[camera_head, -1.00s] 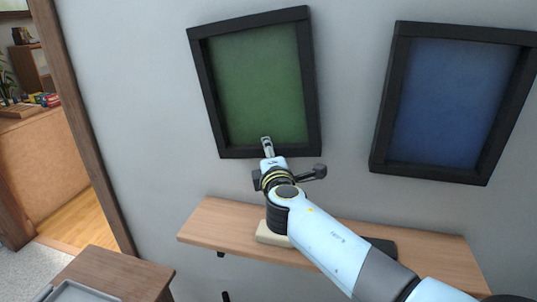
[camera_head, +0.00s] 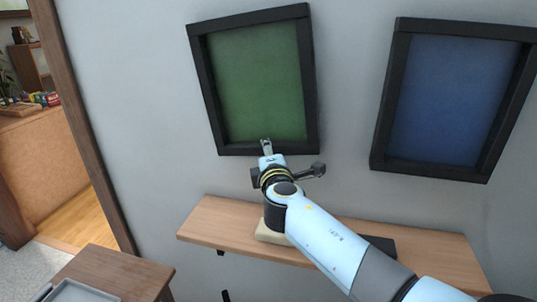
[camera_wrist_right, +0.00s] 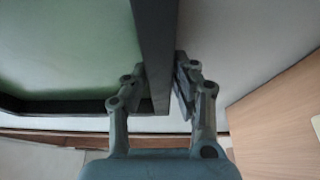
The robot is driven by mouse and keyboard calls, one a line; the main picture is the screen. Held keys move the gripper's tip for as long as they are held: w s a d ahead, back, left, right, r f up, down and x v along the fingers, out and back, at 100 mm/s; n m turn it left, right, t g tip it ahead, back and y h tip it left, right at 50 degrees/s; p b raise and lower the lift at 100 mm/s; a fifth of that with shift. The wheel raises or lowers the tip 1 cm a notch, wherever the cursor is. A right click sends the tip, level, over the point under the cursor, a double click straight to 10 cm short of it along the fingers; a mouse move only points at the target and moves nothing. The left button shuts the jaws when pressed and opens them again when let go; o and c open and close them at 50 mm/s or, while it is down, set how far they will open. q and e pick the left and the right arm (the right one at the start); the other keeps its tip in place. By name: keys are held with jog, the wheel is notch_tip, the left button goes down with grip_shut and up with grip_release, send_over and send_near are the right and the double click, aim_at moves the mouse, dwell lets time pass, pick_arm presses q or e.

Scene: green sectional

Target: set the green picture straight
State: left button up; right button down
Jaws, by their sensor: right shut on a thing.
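The green picture (camera_head: 259,85) hangs on the wall in a black frame, in the head view. Its top edge rises to the right in this slanted view, while its bottom edge looks about level. My right gripper (camera_head: 266,147) is at the middle of the bottom frame bar. In the right wrist view my right gripper (camera_wrist_right: 157,88) is shut on the dark frame of the green picture (camera_wrist_right: 70,50), one finger on each side of the bar. My left gripper is not in view.
A blue picture (camera_head: 450,100) in a black frame hangs to the right. A wooden shelf (camera_head: 430,248) is below the pictures, with a pale block (camera_head: 268,234) and a dark flat object (camera_head: 383,245) on it. A brown table (camera_head: 120,270) stands at lower left, near a doorway.

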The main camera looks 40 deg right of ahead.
jog(key=w+a+b, duration=0.1)
jog(key=b, duration=0.1)
jog(key=w+a+f+m+b, duration=0.1)
jog(key=b, duration=0.2)
jog(key=shift+w+a+f+b, duration=0.1)
jog(key=shift+w+b, duration=0.2)
jog(key=shift+w+a+r+m+b, duration=0.2)
jog(key=shift+w+a+m+b, duration=0.1)
jog(key=shift+b, duration=0.1)
jog(key=shift+r, duration=0.1)
jog(key=c, duration=1.1)
grip_release()
send_near(250, 151)
jog(key=shift+w+d+f, duration=0.15)
jog(key=shift+w+d, duration=0.05)
jog(key=shift+w, duration=0.25)
jog(key=shift+w+d+f, duration=0.15)
jog(key=shift+w+d, duration=0.1)
jog(key=shift+w, duration=0.15)
